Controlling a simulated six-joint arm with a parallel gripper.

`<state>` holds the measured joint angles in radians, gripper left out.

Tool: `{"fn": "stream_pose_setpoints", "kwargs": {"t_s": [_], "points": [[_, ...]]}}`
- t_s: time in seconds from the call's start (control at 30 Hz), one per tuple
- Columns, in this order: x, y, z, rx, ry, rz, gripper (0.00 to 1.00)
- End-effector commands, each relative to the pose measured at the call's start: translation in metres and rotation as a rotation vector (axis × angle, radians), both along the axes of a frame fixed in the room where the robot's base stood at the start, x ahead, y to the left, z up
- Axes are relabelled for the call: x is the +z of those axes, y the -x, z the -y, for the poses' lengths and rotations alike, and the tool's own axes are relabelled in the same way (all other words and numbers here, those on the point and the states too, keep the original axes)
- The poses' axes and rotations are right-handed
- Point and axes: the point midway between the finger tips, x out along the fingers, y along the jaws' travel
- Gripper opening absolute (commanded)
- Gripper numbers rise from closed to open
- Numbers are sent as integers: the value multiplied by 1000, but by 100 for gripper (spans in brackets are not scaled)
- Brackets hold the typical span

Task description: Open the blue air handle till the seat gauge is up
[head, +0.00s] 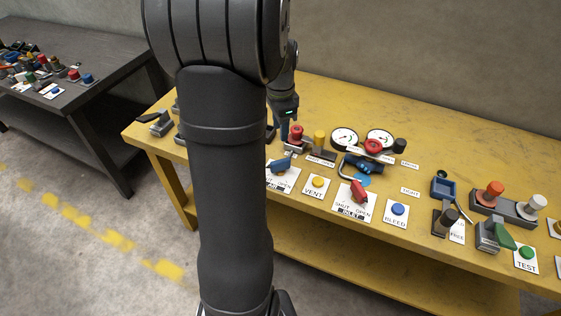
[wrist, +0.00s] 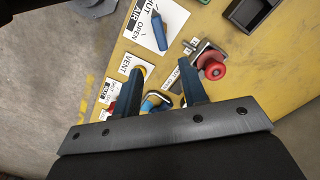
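The blue air handle (head: 281,163) sits on a white plate marked SHUT and OPEN near the table's front. In the wrist view the handle (wrist: 159,31) lies beyond my fingertips, on its AIR card (wrist: 176,17). My gripper (head: 283,128) is above the table, behind the handle in the head view, next to a red knob. In the wrist view my gripper's fingers (wrist: 162,68) are apart with nothing clasped between them. Two round gauges, a left one (head: 344,137) and a right one (head: 380,137), stand at the back; I cannot read their needles or tell which is the seat gauge.
A red-knobbed clamp (wrist: 212,68) is close to my right finger. The yellow VENT button (head: 318,181), red inlet handle (head: 358,191) and blue BLEED button (head: 398,209) line the front. My own arm hides part of the table's left.

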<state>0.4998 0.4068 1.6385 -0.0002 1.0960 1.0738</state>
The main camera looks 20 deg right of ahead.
Motion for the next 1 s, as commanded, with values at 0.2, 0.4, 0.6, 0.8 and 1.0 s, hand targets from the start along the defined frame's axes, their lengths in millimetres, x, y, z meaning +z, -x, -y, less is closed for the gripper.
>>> {"fn": "stream_pose_setpoints", "kwargs": {"t_s": [0.2,0.4,0.6,0.8,1.0], "points": [[-50,1,0,1,-3,-6,39],[-94,1,-1,2,-3,-6,39],[-128,1,0,2,-1,-3,39],[-144,0,0,2,0,-2,39],[-147,0,0,2,1,0,39]]}}
